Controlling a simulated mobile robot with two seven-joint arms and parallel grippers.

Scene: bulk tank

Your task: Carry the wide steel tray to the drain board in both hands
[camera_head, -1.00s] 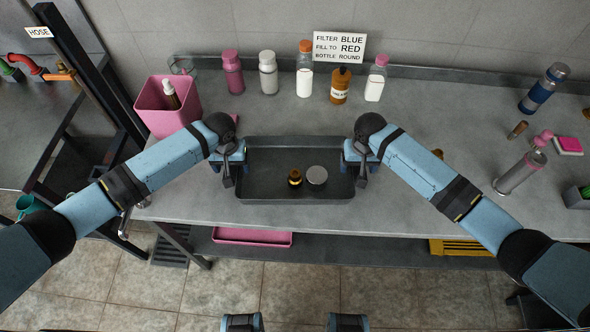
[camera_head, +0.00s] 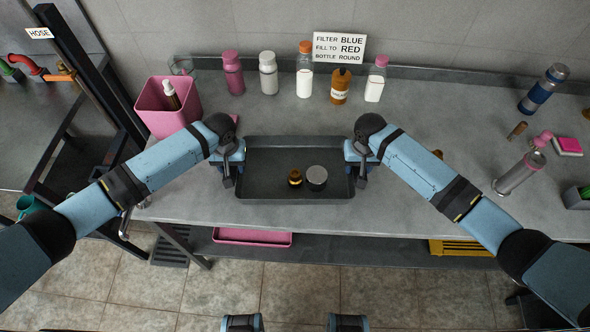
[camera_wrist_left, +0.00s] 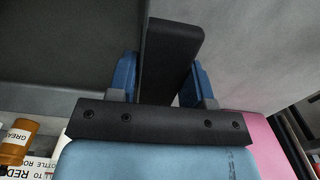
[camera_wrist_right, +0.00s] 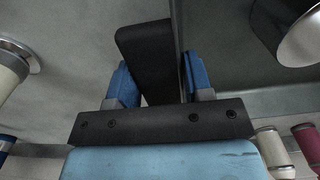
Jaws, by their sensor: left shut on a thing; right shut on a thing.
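The wide steel tray (camera_head: 270,188) is dark grey and sits at the front middle of the counter in the head view. A small amber bottle (camera_head: 295,178) and a round grey-topped container (camera_head: 317,177) are in it, at its front right. My left gripper (camera_head: 236,160) is shut on the tray's left end; in the left wrist view its blue fingers (camera_wrist_left: 165,80) straddle a dark handle. My right gripper (camera_head: 354,158) is shut on the right end; its fingers (camera_wrist_right: 155,80) straddle the other handle. Whether the tray touches the counter is hard to tell. I cannot identify the drain board.
Several bottles, including an amber one (camera_head: 340,86), stand along the back wall below a sign (camera_head: 340,48). A pink bin (camera_head: 168,106) stands at the left. Bare counter lies behind the tray.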

